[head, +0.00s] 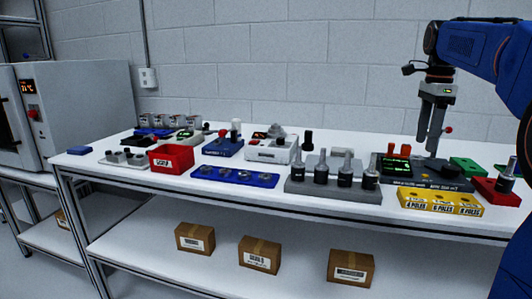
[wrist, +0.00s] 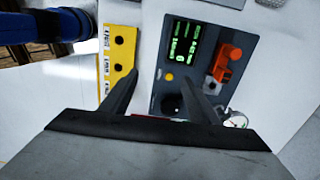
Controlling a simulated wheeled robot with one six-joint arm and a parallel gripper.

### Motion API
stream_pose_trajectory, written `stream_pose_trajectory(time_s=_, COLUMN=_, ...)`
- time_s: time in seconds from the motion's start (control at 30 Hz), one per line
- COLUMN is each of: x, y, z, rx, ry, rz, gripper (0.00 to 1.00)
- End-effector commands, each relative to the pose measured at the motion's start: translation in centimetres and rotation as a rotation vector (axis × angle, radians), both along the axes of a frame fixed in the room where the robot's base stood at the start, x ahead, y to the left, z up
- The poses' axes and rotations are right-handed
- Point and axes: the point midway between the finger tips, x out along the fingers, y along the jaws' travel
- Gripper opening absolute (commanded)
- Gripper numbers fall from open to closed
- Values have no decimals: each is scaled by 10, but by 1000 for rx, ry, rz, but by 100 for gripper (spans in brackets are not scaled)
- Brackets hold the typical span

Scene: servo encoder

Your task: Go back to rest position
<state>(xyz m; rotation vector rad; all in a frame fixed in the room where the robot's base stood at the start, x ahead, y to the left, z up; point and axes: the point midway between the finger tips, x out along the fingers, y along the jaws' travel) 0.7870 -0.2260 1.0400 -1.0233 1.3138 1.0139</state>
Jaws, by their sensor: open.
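My gripper (head: 433,136) hangs pointing down over the right part of the white bench (head: 110,140). Its fingers show apart in the wrist view (wrist: 160,100), with nothing between them that I can see held. Below it is a dark device (head: 430,172) with green lit displays, which also shows in the wrist view (wrist: 171,87) with a red-orange part on it. A yellow block (head: 440,201) labelled with pole counts lies in front of the device; it also shows in the wrist view (wrist: 122,45).
A grey rack (head: 330,189) with several dark cylinders, a blue tray (head: 235,176) and a red bin (head: 172,159) stand to the left. A red block (head: 497,192) and a green block (head: 467,166) are at right. The space above the bench left of my arm is clear.

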Motion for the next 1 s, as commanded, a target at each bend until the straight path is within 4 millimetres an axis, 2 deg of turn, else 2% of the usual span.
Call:
stream_pose_trajectory(time_s=0.37, x=-25, y=23, z=-12, rx=-13, ry=-35, rz=168, gripper=55)
stream_pose_trajectory(time_s=0.57, x=-49, y=42, z=-25, rx=-30, ry=-65, rz=318, gripper=55)
stream_pose_trajectory(time_s=0.77, x=-91, y=70, z=-51, rx=-63, ry=-113, rz=565, gripper=55)
stream_pose_trajectory(time_s=1.0, x=-149, y=102, z=-99, rx=-123, ry=-172, rz=903, gripper=55)
